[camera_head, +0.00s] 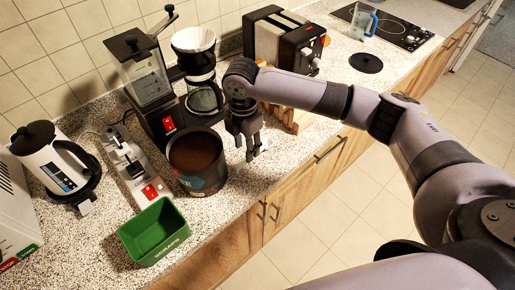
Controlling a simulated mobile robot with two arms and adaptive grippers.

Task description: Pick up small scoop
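My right gripper (250,152) points down above the counter, just right of a round dark tin (206,183) filled with brown contents. Its dark fingers look apart, with nothing clearly seen between them. I cannot make out a small scoop anywhere; one could be hidden behind the gripper or the tin. My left gripper is not in view.
A green box (155,232) and a slim scale-like device (130,165) stand left of the tin. A coffee maker (201,92), grinder (143,75), white kettle (50,155) and toaster (283,45) line the back.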

